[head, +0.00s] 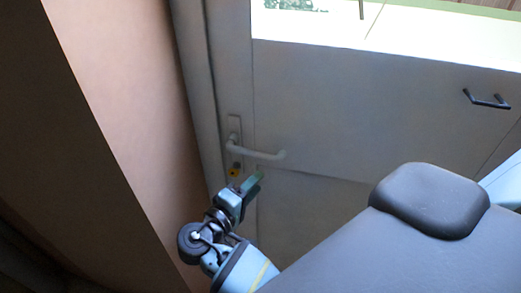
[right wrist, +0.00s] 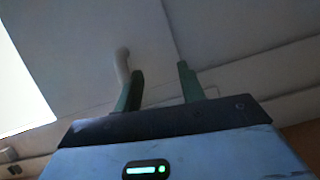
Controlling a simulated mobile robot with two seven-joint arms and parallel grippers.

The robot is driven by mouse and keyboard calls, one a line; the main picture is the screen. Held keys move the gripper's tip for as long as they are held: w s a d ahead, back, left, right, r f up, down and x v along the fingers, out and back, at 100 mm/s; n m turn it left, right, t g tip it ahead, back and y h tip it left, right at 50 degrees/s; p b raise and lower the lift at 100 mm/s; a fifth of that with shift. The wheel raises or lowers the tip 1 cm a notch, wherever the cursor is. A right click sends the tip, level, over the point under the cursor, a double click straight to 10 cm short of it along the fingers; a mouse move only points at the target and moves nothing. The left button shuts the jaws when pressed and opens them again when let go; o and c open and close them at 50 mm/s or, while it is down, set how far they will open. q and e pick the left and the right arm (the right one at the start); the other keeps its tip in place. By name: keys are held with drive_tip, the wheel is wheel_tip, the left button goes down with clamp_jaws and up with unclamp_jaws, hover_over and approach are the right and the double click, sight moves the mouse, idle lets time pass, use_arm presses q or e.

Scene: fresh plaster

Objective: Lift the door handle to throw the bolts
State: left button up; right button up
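The pale door handle (head: 262,154) sticks out to the right from its plate (head: 234,130) on the grey door, roughly level. My right gripper (head: 255,179) is just below the handle's free end in the head view. In the right wrist view, the gripper (right wrist: 160,68) has its two green fingers apart with nothing seen between them. The handle (right wrist: 122,62) shows beside the left finger, which partly hides it. I cannot tell whether they touch. My left gripper is not in view.
A brownish wall (head: 110,90) stands left of the door frame (head: 197,75). A bright window (head: 400,35) fills the door's upper part. A small dark pull (head: 487,100) is at the right. My own dark body part covers the lower right.

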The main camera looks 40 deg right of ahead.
sight(255, 157)
wheel_tip(255, 157, up, 5)
drive_tip(key=w+a+h, duration=0.2)
drive_tip(key=shift+m, duration=0.4)
drive_tip(key=p+x, duration=0.1)
drive_tip(key=x, duration=0.6)
drive_tip(key=shift+s+r, duration=0.15)
drive_tip(key=shift+r, duration=0.05)
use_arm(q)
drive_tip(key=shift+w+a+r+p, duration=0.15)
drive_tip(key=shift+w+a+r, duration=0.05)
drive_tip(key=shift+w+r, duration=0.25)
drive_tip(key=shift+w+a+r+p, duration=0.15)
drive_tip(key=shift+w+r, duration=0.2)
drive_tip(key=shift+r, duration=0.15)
use_arm(e)
drive_tip(key=shift+d+f, duration=0.1)
drive_tip(key=shift+d, duration=0.35)
drive_tip(key=c, duration=0.7)
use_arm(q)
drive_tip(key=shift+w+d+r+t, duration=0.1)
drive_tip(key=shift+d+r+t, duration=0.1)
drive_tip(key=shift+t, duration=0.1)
use_arm(e)
clamp_jaws()
